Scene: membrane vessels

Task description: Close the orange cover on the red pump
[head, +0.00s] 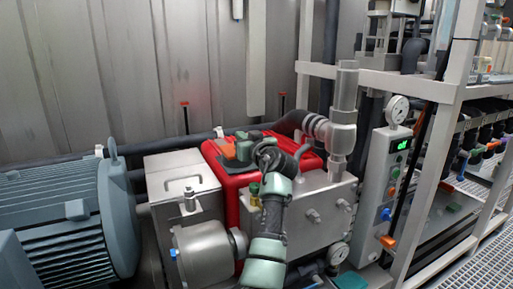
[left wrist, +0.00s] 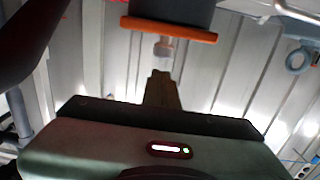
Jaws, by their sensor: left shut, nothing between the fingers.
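The red pump (head: 225,175) stands in the middle of the head view, partly hidden behind my left arm. The orange cover (head: 243,151) shows as a small patch on top of it, beside my wrist. In the left wrist view, an orange edge (left wrist: 168,30) under a dark block lies ahead of the fingers, with a clear and grey fitting beside it. My left gripper (left wrist: 161,78) has its fingers together and empty, pointing towards that edge; a gap shows between them. In the head view, my wrist hides most of the cover, so its exact angle is unclear. My right gripper is not in view.
A large grey motor (head: 70,215) stands on the left. A steel tank (head: 310,205) with fittings and a vertical pipe (head: 343,125) is right of the pump. A control box (head: 385,185) and white frame (head: 440,140) stand further right. A dark hose (head: 290,122) runs behind.

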